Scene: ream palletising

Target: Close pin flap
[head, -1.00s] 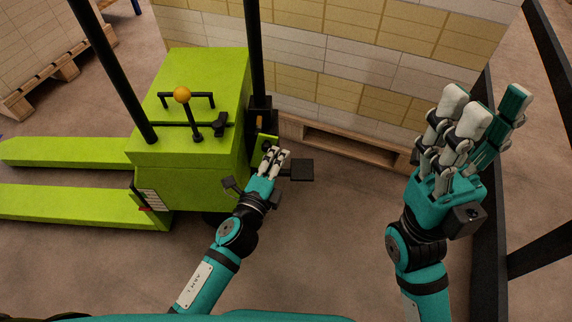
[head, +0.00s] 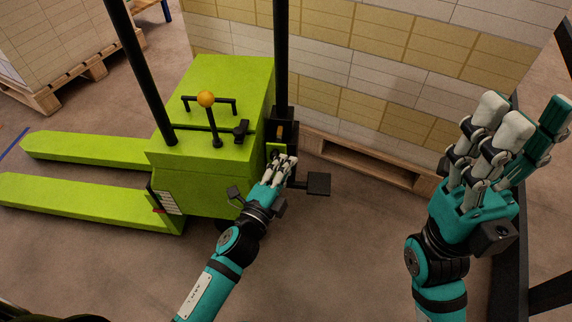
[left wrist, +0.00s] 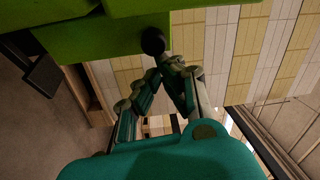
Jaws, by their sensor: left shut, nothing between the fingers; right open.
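The green pin flap (head: 273,149) is a small panel on the right side of the green truck (head: 205,150), below the black mast bracket. In the left wrist view a green panel (left wrist: 100,42) with a round black knob (left wrist: 153,41) spans the upper left. My left gripper (head: 284,162) is shut and empty, with its fingertips at the flap. In the left wrist view its fingertips (left wrist: 172,66) are just below the knob; I cannot tell if they touch. The fingers partly hide the flap in the head view. My right gripper (head: 520,120) is open and empty, raised at the right.
A black pedal-like plate (head: 318,183) sticks out right of my left gripper. A tall stack of cream and yellow cartons (head: 375,70) on a wooden pallet (head: 365,165) stands behind. A dark frame post (head: 508,255) is by my right arm. Floor ahead is clear.

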